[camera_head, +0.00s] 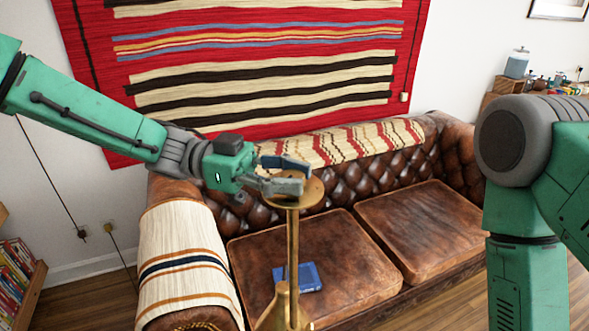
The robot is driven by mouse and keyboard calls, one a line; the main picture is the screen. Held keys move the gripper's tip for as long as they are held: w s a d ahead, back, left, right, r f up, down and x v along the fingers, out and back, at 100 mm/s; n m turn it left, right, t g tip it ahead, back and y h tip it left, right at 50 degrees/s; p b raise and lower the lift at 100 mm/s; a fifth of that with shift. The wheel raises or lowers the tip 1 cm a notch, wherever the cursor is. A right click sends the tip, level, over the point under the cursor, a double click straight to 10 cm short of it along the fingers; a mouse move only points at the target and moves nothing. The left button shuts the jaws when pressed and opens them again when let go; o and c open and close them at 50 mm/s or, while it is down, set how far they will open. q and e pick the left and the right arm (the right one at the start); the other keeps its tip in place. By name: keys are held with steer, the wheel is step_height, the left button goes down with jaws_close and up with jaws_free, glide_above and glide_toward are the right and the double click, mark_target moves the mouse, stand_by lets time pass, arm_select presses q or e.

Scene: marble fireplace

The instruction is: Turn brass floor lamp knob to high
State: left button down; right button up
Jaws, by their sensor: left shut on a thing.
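The brass floor lamp (293,245) stands in front of the sofa, with a thin upright pole and a round brass disc (313,195) at its top. My left gripper (300,177) reaches in from the left at the height of the disc. Its two grey fingers are closed around a small part at the lamp's top, which I take to be the knob. The fingers mostly hide the knob, so its setting cannot be read. My right arm shows at the right edge, but its gripper is out of view.
A brown leather sofa (420,228) is behind the lamp, with a striped blanket (185,255) over its left arm. A blue book-like object (308,278) lies on the seat cushion. A bookshelf (20,275) stands at the left. A red striped rug (250,60) hangs behind.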

arm_select(q)
steer(key=m+g+y, duration=0.1)
steer(key=m+g, duration=0.1)
steer(key=m+g+y+b, duration=0.1)
steer(key=g, duration=0.2)
steer(key=shift+d+f+m+y, duration=0.15)
steer(key=shift+m+y, duration=0.25)
steer(key=shift+m+g+y, duration=0.8)
steer(key=shift+m+g, duration=0.1)
steer(key=shift+g, duration=0.2)
steer(key=shift+r+m+g+y+p, duration=0.25)
steer(key=shift+m+g+y+p, duration=0.1)
steer(key=shift+m+g+y, duration=0.75)
steer(key=shift+m+g+y+p, duration=0.4)
steer(key=shift+y+p, duration=0.1)
steer(key=shift+y, duration=0.4)
steer(key=shift+f, duration=0.1)
steer(key=c, duration=1.1)
jaws_free()
steer(key=shift+c, duration=0.2)
steer(key=shift+w, duration=0.1)
